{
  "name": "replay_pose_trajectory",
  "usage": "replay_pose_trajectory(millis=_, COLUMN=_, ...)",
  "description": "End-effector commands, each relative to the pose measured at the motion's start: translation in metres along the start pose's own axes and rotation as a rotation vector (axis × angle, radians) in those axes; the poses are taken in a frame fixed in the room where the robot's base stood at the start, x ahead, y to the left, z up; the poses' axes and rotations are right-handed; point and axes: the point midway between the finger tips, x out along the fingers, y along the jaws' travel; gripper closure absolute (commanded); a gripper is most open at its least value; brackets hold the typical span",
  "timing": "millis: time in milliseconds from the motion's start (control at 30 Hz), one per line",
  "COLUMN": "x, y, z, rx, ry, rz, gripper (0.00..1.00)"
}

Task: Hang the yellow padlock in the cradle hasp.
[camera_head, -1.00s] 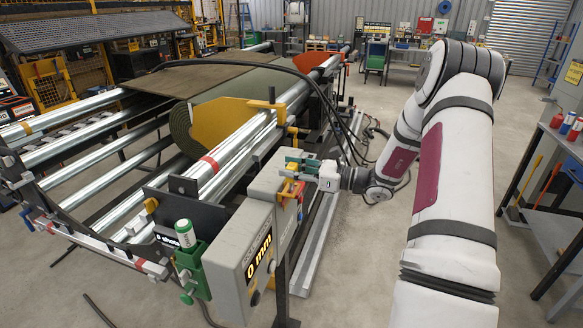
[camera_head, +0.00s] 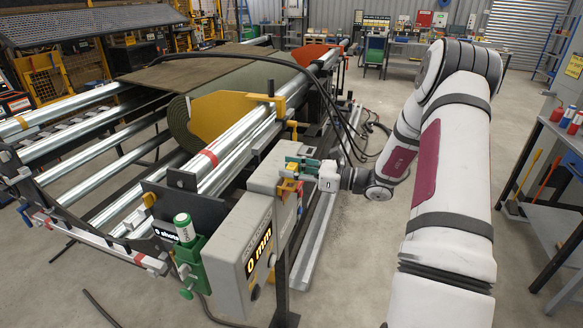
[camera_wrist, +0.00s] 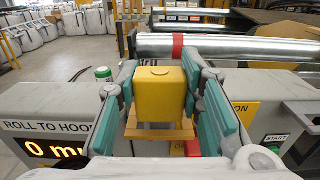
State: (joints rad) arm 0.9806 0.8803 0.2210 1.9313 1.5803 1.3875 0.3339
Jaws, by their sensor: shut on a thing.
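The yellow padlock (camera_wrist: 160,92) is between the teal fingers of my gripper (camera_wrist: 160,105) in the wrist view, its blocky yellow body upright. My gripper is shut on it. In the head view, my gripper (camera_head: 303,163) is beside the grey control box, with a little of the yellow padlock (camera_head: 292,168) showing. An orange-brown ledge-like piece (camera_wrist: 158,132) shows just below the padlock; I cannot tell whether they touch. The padlock's shackle is not clear. I cannot pick out the cradle hasp for certain in either view.
The grey control box (camera_head: 240,240) with a "0 mm" display stands close to my gripper. Steel rollers (camera_head: 240,140) and a turf roll (camera_head: 183,122) lie behind it. Black cables (camera_head: 335,115) arch over nearby. Floor to the right is clear up to a bench (camera_head: 565,150).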

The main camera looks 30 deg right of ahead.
Motion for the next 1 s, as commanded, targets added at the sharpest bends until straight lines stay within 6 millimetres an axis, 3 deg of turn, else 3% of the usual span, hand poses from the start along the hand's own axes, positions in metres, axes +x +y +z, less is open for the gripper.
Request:
replay_pose_trajectory(millis=433, x=0.0001, y=-0.0001, z=-0.0101, rx=0.001, ry=0.0, rz=0.0, gripper=0.97)
replay_pose_trajectory(millis=467, x=0.0001, y=0.0, z=-0.0102, rx=0.0, ry=0.0, rz=0.0, gripper=0.64)
replay_pose_trajectory(millis=567, x=-0.0001, y=0.0001, z=-0.0098, rx=0.0, ry=0.0, rz=0.0, gripper=0.43)
replay_pose_trajectory(millis=1000, x=-0.0094, y=-0.0006, z=-0.0102, rx=0.0, ry=0.001, rz=-0.002, gripper=0.43)
